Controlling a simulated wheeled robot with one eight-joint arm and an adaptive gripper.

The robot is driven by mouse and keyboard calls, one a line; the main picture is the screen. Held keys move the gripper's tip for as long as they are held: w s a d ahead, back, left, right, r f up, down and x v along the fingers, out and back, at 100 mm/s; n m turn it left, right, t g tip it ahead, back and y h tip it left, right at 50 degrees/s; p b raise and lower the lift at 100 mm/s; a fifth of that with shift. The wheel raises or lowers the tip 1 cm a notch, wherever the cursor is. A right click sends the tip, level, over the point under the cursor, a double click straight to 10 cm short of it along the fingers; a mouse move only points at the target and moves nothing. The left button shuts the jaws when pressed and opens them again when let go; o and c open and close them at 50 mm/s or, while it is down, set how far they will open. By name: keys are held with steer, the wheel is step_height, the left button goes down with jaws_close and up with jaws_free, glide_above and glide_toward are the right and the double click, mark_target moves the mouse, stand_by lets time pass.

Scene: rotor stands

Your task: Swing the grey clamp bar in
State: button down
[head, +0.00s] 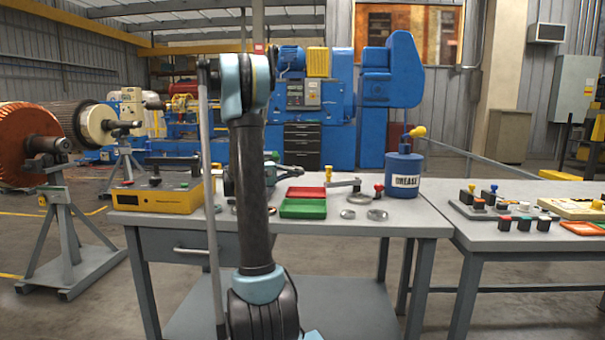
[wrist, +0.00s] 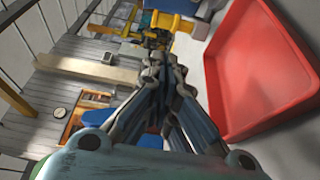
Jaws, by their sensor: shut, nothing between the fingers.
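A short grey bar (head: 343,183) that looks like the clamp bar lies nearly level on the bench, right of the red tray. A small yellow-topped post (head: 328,174) stands at its left end and a red knob (head: 379,190) just right of it. I cannot make out its pivot. My gripper (head: 298,171) is above the bench near the red tray, left of the bar and apart from it, partly hidden by my arm. In the wrist view the fingers (wrist: 154,72) are together and empty. The bar is not clearly visible there.
The red tray (head: 305,192) and green tray (head: 303,209) lie on the bench; the red one fills the wrist view's right side (wrist: 283,65). Metal rings (head: 377,215) lie at the front. A blue grease can (head: 404,174) stands right, a yellow box (head: 155,199) left.

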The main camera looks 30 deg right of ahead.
steer(key=s+d, duration=0.1)
steer(key=d, duration=0.8)
steer(key=shift+s, duration=0.25)
steer(key=shift+a, duration=0.1)
